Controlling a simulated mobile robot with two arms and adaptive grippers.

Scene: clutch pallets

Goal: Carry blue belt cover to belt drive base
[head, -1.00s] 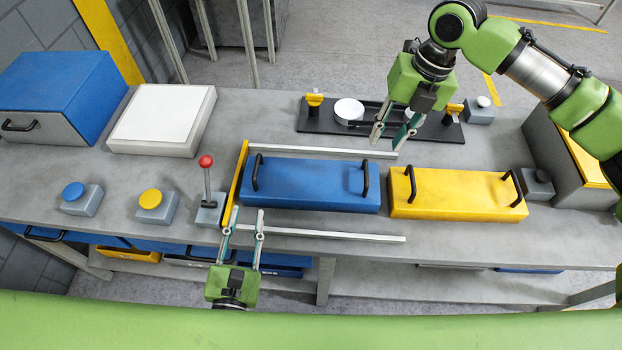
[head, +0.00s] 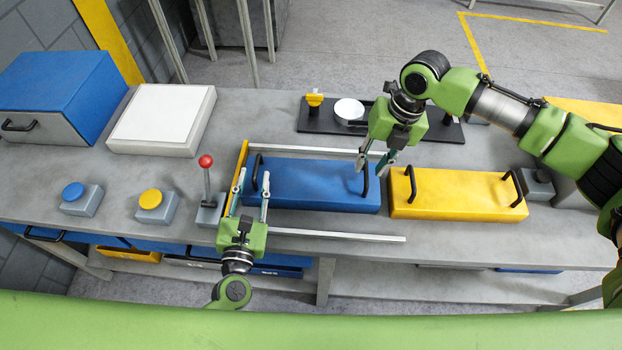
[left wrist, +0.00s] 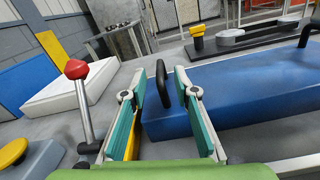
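The blue belt cover (head: 312,186) is a long blue box with a black handle at each end, lying on the grey table between two metal rails. My left gripper (head: 252,187) is open near its left handle (head: 256,172). In the left wrist view the open fingers (left wrist: 163,85) point toward that handle (left wrist: 162,83), which shows between and just beyond them. My right gripper (head: 373,164) is open by the right handle (head: 366,181), slightly above it; contact cannot be told. The belt drive base (head: 297,124), a black plate with a white disc and yellow post, lies at the back.
A yellow cover (head: 455,193) with black handles lies right of the blue one. A red-knobbed lever (head: 206,180) stands close left of my left gripper. Metal rails (head: 337,235) run along the table. A white block (head: 163,118) and blue box (head: 62,88) stand left.

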